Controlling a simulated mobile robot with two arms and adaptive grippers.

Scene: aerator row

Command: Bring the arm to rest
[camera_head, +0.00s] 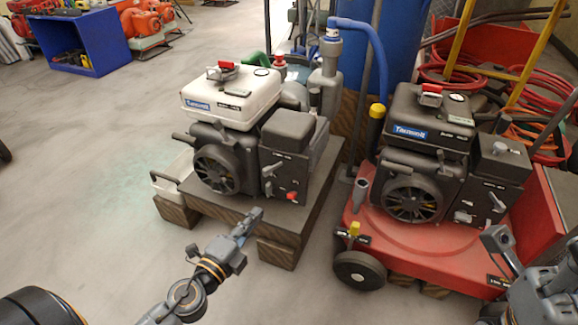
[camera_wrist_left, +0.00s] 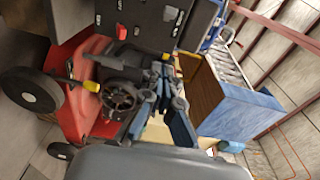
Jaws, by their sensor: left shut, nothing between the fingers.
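My left gripper (camera_head: 252,216) reaches in from the bottom left in the head view. Its fingers are shut and empty, in front of the wooden base under the white-topped engine. In the left wrist view its fingers (camera_wrist_left: 166,88) also show close together with nothing between them. My right arm shows at the lower right edge of the head view, in front of the red cart. Its gripper (camera_head: 497,240) is partly cut off, and I cannot tell its finger state.
The white-topped engine (camera_head: 232,98) stands on a wooden base (camera_head: 277,252). A black-topped engine (camera_head: 428,118) stands on a red wheeled cart (camera_head: 410,240). A blue bin (camera_head: 98,45) is at the back left.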

